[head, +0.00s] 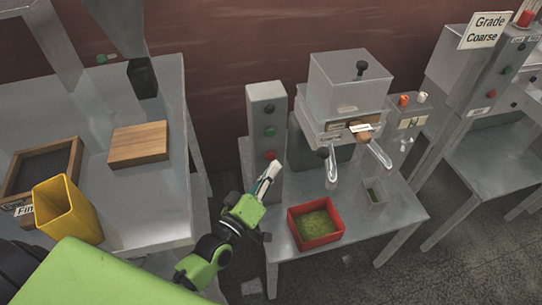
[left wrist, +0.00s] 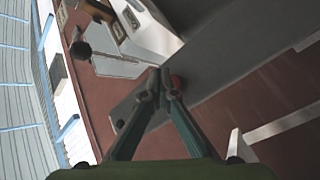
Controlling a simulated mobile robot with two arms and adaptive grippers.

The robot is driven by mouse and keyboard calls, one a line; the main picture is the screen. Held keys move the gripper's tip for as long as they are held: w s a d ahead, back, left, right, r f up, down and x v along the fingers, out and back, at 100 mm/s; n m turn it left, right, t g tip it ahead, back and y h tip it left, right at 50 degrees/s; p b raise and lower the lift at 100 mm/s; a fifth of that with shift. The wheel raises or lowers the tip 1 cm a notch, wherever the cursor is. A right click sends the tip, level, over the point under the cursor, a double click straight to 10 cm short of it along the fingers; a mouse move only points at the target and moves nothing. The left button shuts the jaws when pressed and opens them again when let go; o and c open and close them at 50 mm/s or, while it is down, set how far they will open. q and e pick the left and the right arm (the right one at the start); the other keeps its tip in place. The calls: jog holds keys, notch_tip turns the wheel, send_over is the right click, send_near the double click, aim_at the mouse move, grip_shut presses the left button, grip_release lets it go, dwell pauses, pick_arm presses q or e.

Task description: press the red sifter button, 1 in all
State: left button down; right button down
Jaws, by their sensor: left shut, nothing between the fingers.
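The post stands left of the grey sifter machine (head: 350,78). My left gripper (head: 272,168) is shut and empty, with its tips just below and in front of the red button. In the left wrist view the closed fingertips (left wrist: 162,76) are right beside the red button (left wrist: 177,83), which they partly cover. I cannot tell whether they touch it. My right gripper is not in view.
A red bin (head: 292,226) with green powder and a small grey container (head: 375,198) stand on the sifter table. On the left table are a yellow container (head: 62,208), a wooden block (head: 139,143) and a framed sieve (head: 72,148). Another machine stands at right.

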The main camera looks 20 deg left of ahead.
pick_arm(q)
jog(key=s+d, duration=0.1)
jog(key=s, duration=0.1)
jog(key=s+d+p, duration=0.1)
jog(key=s, duration=0.1)
jog(key=shift+d, duration=0.35)
dwell(0.7)
